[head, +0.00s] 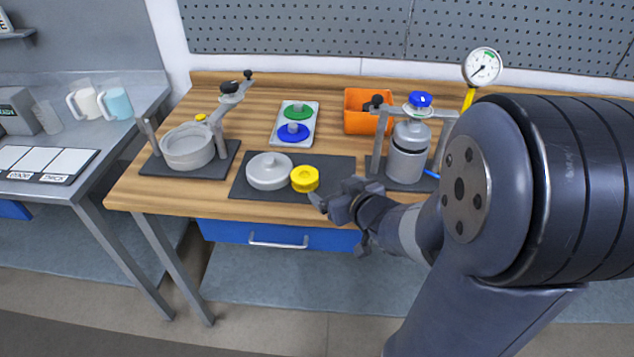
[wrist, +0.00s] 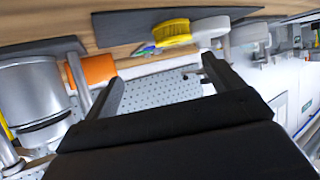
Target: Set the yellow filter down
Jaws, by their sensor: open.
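The yellow filter (head: 305,179) is a short round piece with a ribbed side. It sits on the dark mat (head: 240,187) at the front of the wooden bench, just right of a round grey lid (head: 268,171). In the wrist view the yellow filter (wrist: 173,32) shows on the mat, beyond the fingers. My gripper (head: 325,205) is just right of and in front of the filter, apart from it. In the wrist view my gripper (wrist: 160,75) has its two fingers spread wide with nothing between them.
A grey pot (head: 188,146) in a clamp stand is at left. A silver canister (head: 407,158) with a blue knob stands in a frame at right. An orange bin (head: 366,112) and a tray (head: 278,133) with green and blue discs are behind. The mat's right part is bare.

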